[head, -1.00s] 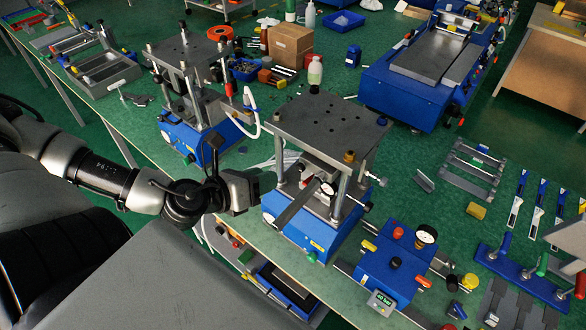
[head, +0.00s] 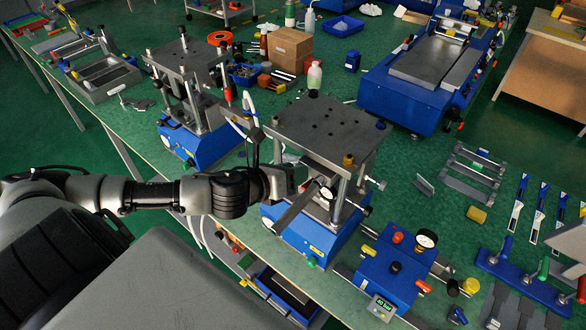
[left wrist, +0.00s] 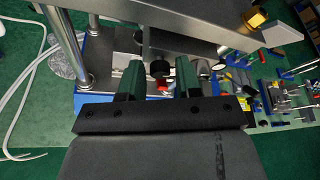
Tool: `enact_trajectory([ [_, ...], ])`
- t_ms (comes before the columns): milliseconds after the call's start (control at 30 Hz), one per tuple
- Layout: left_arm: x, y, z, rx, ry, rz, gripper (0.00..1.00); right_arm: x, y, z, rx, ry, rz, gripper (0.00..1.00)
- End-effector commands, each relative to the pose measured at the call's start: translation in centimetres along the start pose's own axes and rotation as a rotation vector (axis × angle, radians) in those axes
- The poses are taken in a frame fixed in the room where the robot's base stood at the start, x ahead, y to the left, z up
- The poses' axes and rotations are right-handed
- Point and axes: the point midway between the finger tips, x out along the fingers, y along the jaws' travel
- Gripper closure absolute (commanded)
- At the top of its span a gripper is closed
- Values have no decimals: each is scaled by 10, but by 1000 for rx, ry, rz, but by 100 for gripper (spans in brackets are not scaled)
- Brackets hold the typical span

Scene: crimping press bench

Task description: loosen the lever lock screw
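The crimping press (head: 322,125) stands on its blue base, with a grey top plate on posts. Its grey lever bar (head: 296,208) slopes down to the left at the front, by a round white-faced part (head: 326,193). My left gripper (head: 293,180) is at the press's left side, close behind the lever bar. In the left wrist view its two green fingers (left wrist: 160,78) are apart. A dark round knob (left wrist: 157,68) shows between and beyond them, perhaps the lock screw, with a red part below it. I cannot tell whether the fingers touch it. My right gripper is not in view.
A second press (head: 190,100) stands to the left. A blue control box (head: 393,270) with a gauge is right of the press. Pale hoses (left wrist: 35,85) run beside the press. A post (left wrist: 62,40) is close to the left fingers.

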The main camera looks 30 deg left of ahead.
Motion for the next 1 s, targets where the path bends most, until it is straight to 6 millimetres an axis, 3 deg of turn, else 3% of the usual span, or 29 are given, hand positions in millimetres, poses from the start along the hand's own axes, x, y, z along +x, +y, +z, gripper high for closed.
enact_trajectory([
  [300, 2, 0, -1, 0, 1, 0, 68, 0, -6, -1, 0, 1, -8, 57],
  [500, 2, 0, 0, 0, 1, 0, 99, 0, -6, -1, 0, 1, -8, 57],
  [533, 2, 0, 0, 0, 1, 0, 100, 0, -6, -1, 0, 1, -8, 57],
  [1000, 2, 3, -3, -121, 1, -49, 100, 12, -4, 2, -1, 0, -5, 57],
])
